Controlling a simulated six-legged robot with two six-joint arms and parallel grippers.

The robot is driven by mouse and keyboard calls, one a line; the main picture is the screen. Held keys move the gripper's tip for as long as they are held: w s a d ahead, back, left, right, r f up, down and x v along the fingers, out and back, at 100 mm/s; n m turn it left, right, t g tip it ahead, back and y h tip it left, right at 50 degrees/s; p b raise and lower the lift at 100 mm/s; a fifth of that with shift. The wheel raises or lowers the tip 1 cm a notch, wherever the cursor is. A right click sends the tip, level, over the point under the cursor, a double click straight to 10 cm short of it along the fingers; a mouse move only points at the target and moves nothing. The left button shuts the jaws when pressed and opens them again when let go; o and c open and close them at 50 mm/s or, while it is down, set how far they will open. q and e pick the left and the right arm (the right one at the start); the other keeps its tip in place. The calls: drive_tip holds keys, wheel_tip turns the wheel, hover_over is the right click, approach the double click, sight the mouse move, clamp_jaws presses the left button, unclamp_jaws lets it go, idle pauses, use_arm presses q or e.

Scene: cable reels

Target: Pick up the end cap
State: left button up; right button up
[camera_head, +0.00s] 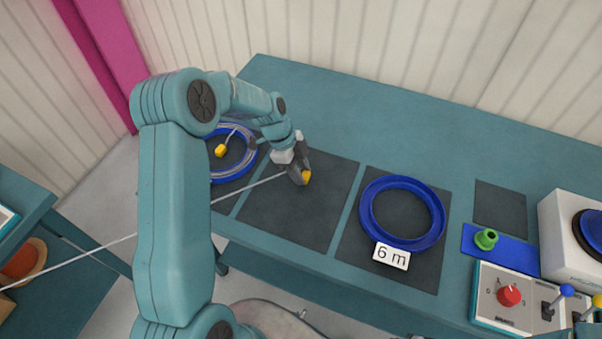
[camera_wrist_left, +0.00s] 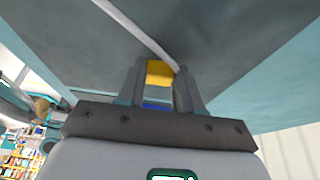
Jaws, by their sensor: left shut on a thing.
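My left gripper (camera_head: 301,172) is over the dark middle mat on the teal table. It is shut on a small yellow end cap (camera_head: 307,176), which pokes out past the fingertips. A thin pale cable (camera_head: 248,188) runs from the gripper to the left. In the left wrist view the yellow end cap (camera_wrist_left: 160,72) sits between the two fingers, with the cable (camera_wrist_left: 135,32) passing beside it. Whether the cap touches the mat is hard to tell. My right gripper is not in view.
A blue reel with cable and another yellow cap (camera_head: 220,151) lies on the left mat. An empty blue ring (camera_head: 376,224) with a "6 m" card (camera_head: 391,256) lies to the right. A green flanged piece (camera_head: 486,239), control panel (camera_head: 487,302) and white machine (camera_head: 560,238) stand farther right.

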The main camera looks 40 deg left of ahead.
use_arm(q)
wheel_tip(320, 180, up, 19)
drive_tip(key=b, duration=0.1)
